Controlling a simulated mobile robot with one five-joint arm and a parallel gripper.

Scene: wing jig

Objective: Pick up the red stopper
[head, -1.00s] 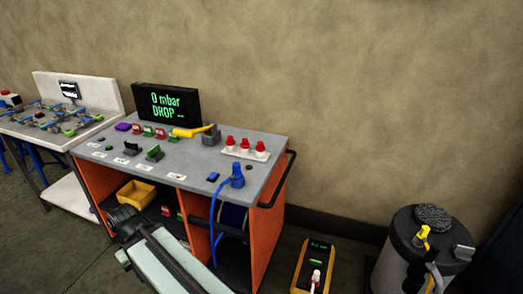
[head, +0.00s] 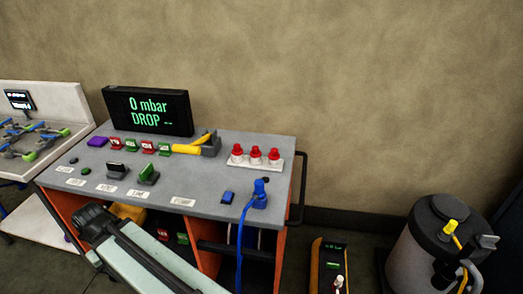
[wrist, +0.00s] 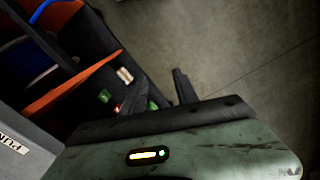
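Three red stoppers, the left one (head: 237,151), the middle one (head: 255,153) and the right one (head: 273,155), stand upright in a row in a white holder (head: 281,164). The holder is on the grey top of the cart (head: 215,181), toward its back right. My gripper (wrist: 163,77) shows in the wrist view with its two dark fingers apart and nothing between them. It points at the floor and the cart's lower shelf, away from the stoppers. My arm crosses the lower left of the head view, and the fingers cannot be made out there.
A black display (head: 148,110) reads "0 mbar DROP". A yellow-handled tool (head: 195,146), a blue plug with hose (head: 259,194) and several coloured clips share the cart top. A black handle (head: 299,188) borders its right side. A grey canister (head: 430,245) stands right.

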